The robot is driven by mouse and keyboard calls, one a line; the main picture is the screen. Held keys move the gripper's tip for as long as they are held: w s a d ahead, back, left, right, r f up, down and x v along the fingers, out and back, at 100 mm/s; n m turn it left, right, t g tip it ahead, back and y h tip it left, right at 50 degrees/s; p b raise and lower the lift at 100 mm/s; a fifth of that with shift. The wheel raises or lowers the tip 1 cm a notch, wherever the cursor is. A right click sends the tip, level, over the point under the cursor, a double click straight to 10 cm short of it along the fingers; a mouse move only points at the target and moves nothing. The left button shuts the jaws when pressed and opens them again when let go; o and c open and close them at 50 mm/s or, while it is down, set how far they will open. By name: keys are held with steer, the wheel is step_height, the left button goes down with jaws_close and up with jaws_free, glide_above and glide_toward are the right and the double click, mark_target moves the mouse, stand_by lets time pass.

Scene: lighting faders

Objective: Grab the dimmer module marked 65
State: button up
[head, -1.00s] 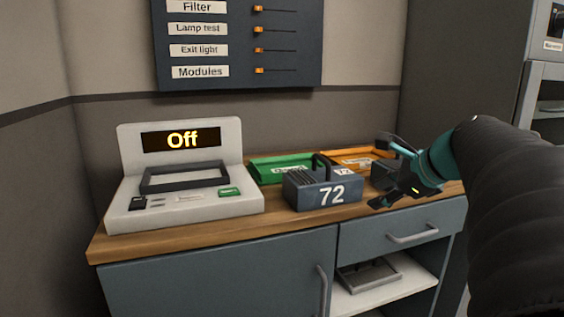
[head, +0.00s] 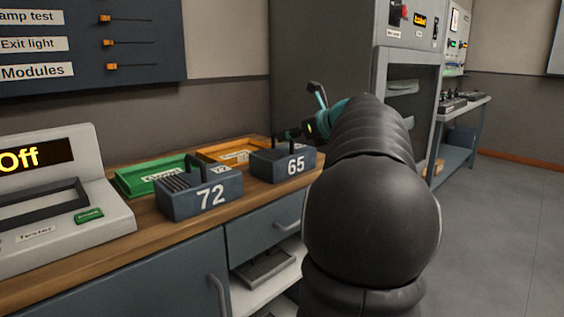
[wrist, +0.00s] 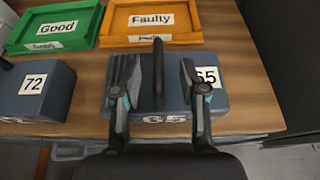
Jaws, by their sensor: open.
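The dimmer module marked 65 (head: 285,166) is a dark blue-grey block on the wooden counter, right of the module marked 72 (head: 200,195). In the wrist view the module 65 (wrist: 220,105) lies right under my gripper (wrist: 158,72), with its upright black handle (wrist: 158,75) between the two fingers. The fingers are open, one on each side of the handle, with a gap to it. In the head view my gripper (head: 305,115) is by the module's top, partly hidden by my arm.
A green tray (wrist: 20,47) marked Good and an orange tray (wrist: 190,38) marked Faulty lie behind the modules. A tester (head: 60,240) reading Off stands at the left. A grey cabinet (head: 330,60) rises right of the counter.

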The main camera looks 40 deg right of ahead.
steer(key=shift+x, duration=3.1)
steer(key=shift+a, duration=0.1)
jaws_close()
steer(key=shift+r, duration=0.15)
